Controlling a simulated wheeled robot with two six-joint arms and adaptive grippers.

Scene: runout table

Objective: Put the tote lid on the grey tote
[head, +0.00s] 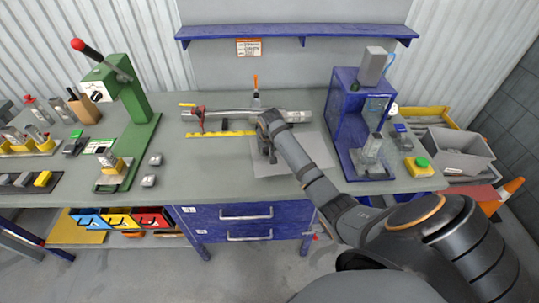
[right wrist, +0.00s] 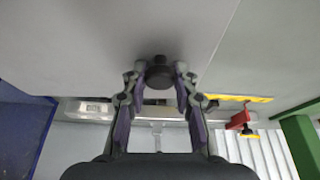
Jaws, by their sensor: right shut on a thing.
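The tote lid (head: 268,169) is a flat light-grey panel at the middle of the workbench, partly covered by my right arm in the head view. It fills much of the right wrist view (right wrist: 90,45), with a dark round knob (right wrist: 159,72) on it. My right gripper (head: 271,154) is over the lid, and its fingers (right wrist: 160,80) are shut on the knob. I cannot tell whether the lid lies on the bench or is slightly raised. The grey tote (head: 458,158) stands open at the bench's right end. My left gripper is not in view.
A blue frame machine (head: 345,125) stands between the lid and the tote. A green button box (head: 418,166) sits in front of the tote. A yellow ruler (head: 222,134) and metal bar (head: 230,114) lie behind and left. A green press (head: 130,120) stands left.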

